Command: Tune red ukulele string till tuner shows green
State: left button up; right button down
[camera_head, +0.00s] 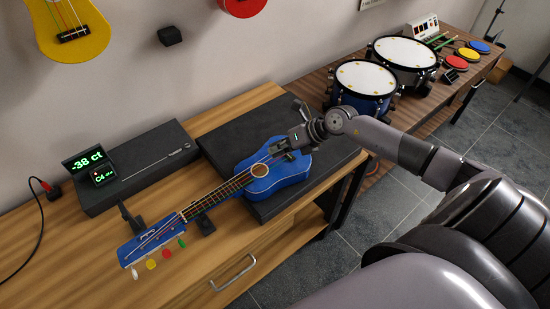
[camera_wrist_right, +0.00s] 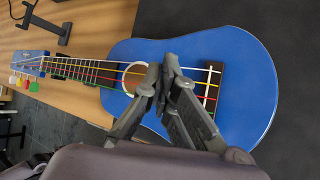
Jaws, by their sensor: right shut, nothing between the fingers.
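The blue ukulele (camera_head: 282,178) lies with its body on a black mat and its neck toward the lower left. Its coloured strings cross the sound hole; a red one shows in the right wrist view, partly hidden by my fingers. At the headstock (camera_head: 150,240) are white (camera_head: 134,273), yellow (camera_head: 151,264), red (camera_head: 168,254) and green (camera_head: 182,243) pegs. The tuner display (camera_head: 86,158) reads -38 ct in green digits, with a smaller C4 display (camera_head: 103,174) below. My right gripper (camera_wrist_right: 163,65) is shut and empty over the strings between sound hole and bridge (camera_wrist_right: 211,88); contact is unclear.
A small black stand (camera_head: 130,215) is by the headstock. Drums (camera_head: 367,77) and coloured pads (camera_head: 467,54) are on the far right table. Bare wood shows at the front left.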

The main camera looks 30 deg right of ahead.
aim_at(276, 161)
jog(key=shift+r, duration=0.15)
notch_tip(276, 161, up, 5)
jog(key=p, duration=0.4)
jog(key=c, duration=2.3)
grip_release()
